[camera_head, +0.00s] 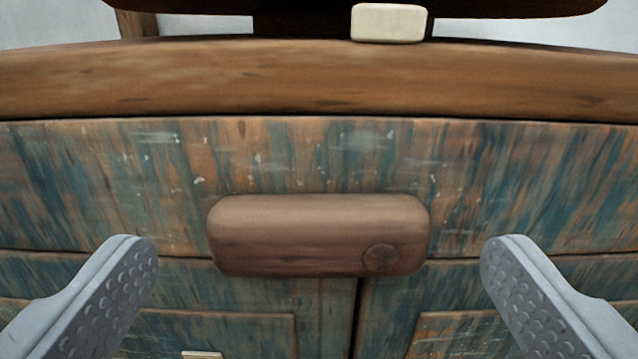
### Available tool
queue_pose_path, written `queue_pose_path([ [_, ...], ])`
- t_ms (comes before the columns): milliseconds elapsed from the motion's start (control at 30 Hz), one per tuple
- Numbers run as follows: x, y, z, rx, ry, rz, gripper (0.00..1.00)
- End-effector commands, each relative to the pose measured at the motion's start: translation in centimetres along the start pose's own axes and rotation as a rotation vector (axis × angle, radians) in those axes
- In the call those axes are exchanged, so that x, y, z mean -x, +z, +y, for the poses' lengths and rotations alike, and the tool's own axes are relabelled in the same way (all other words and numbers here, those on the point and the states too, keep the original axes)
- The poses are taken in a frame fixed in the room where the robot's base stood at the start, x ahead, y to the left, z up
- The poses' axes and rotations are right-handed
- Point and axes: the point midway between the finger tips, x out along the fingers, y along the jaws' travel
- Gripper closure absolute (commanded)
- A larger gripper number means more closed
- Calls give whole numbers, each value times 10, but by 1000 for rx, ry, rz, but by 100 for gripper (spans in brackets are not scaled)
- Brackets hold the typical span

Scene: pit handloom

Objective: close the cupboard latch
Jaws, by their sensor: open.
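The cupboard (530,190) has worn blue-green and brown paint and fills most of the view. Its latch (300,235) is a rounded brown wooden bar that lies level across the seam above the two doors. A round pivot mark shows near the bar's right end, just right of the gap between the doors. My gripper (319,255) is open and empty. One grey finger stands to the left of the latch and one to the right, both apart from it in the picture.
A brown wooden top (180,75) runs along above the cupboard front. A pale cream block (388,23) sits at its back edge, below a dark wooden piece. A small light piece (202,354) shows on the left door at the bottom edge.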

Motion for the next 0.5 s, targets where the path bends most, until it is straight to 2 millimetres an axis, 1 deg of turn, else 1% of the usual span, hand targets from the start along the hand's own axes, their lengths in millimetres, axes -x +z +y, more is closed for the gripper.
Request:
queue_pose_path([
  [100,-12,0,0,0,0,1,2],
  [200,-18,0,0,0,0,0,2],
  [500,-21,0,0,0,0,1,2],
])
